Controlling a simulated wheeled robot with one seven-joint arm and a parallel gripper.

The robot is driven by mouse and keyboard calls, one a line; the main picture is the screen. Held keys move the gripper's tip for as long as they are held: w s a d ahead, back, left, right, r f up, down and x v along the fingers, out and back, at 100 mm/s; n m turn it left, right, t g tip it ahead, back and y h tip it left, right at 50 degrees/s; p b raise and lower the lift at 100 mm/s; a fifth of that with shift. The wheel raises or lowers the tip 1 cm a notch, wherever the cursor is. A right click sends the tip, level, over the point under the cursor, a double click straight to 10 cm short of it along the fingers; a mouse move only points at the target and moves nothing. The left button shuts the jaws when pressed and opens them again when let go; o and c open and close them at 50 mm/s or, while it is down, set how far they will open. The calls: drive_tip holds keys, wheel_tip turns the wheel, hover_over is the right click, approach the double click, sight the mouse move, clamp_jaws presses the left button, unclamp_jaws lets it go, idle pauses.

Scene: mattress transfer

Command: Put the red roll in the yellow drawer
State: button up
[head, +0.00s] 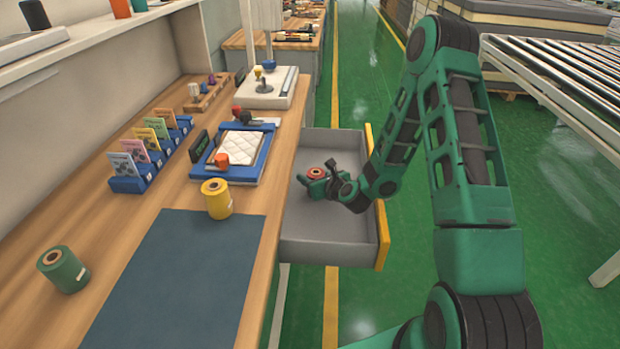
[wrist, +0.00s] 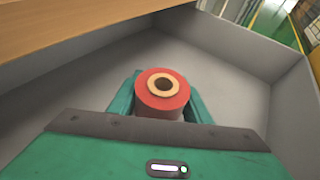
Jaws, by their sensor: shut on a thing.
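The yellow-fronted drawer (head: 382,236) is pulled out from the workbench, with a grey inside (head: 320,240). The red roll (head: 316,172) is inside the drawer's outline in the head view. My gripper (head: 318,182) reaches over the drawer's side and is shut on the red roll. In the wrist view the red roll (wrist: 162,93) is upright between my two green fingers (wrist: 160,100), with its tan core facing up. The grey drawer floor (wrist: 225,95) and walls surround it. I cannot tell whether the roll touches the drawer floor.
A yellow roll (head: 217,199) and a green roll (head: 62,269) stand on the bench near a dark mat (head: 180,280). A blue tray (head: 236,172) with a white quilted piece lies behind. A roller conveyor (head: 560,80) stands at the right.

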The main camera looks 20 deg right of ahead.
idle(0.3)
drive_tip(key=o, duration=1.3)
drive_tip(key=shift+f, duration=0.1)
drive_tip(key=shift+c, duration=0.2)
